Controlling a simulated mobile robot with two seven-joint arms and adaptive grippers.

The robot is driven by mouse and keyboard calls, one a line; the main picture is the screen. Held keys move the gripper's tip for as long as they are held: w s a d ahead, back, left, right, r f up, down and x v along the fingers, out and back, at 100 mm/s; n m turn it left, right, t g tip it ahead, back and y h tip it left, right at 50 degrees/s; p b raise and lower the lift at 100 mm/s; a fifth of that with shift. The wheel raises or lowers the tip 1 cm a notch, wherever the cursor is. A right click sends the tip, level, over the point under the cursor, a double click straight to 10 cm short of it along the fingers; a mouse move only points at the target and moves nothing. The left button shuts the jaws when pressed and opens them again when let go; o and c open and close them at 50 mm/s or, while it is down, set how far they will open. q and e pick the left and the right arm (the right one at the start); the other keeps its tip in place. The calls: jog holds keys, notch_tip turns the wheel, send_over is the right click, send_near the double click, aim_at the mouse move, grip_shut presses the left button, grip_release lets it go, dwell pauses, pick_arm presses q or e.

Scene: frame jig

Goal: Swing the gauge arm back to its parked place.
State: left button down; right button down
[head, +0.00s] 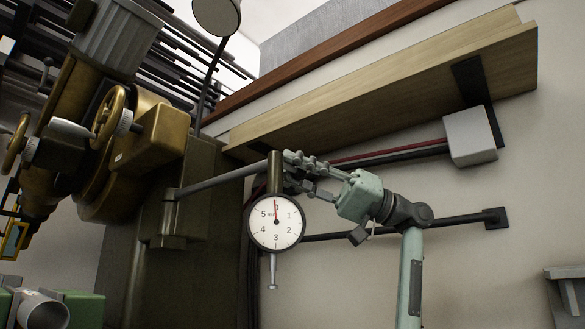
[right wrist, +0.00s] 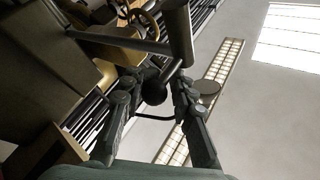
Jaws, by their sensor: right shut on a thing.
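The gauge arm (head: 222,179) is a grey rod reaching right from a hinge block (head: 172,215) on the dark machine column. Its far end carries an olive upright cylinder (head: 274,172), and a round white dial gauge (head: 276,222) hangs below with its probe pointing down. My right gripper (head: 290,165) comes from the right and is shut on the gauge arm's end, beside the cylinder. In the right wrist view, the fingers (right wrist: 153,88) close around a dark rounded part in front of the cylinder (right wrist: 178,35); the exact contact is partly hidden. My left gripper is not in view.
A wooden shelf (head: 400,75) runs above my right gripper, with a dark bracket and a grey box (head: 470,136) on the wall. A dark rail (head: 440,225) passes behind my right arm. Brass machinery with handwheels (head: 110,115) fills the left. A lamp (head: 217,14) hangs above.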

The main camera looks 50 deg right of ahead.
jog(key=c, duration=1.7)
grip_release()
jog(key=shift+f, duration=0.1)
jog(key=o, duration=0.4)
jog(key=shift+d, duration=0.15)
jog(key=shift+c, duration=0.2)
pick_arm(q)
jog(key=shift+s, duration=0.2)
pick_arm(e)
notch_tip(320, 180, up, 10)
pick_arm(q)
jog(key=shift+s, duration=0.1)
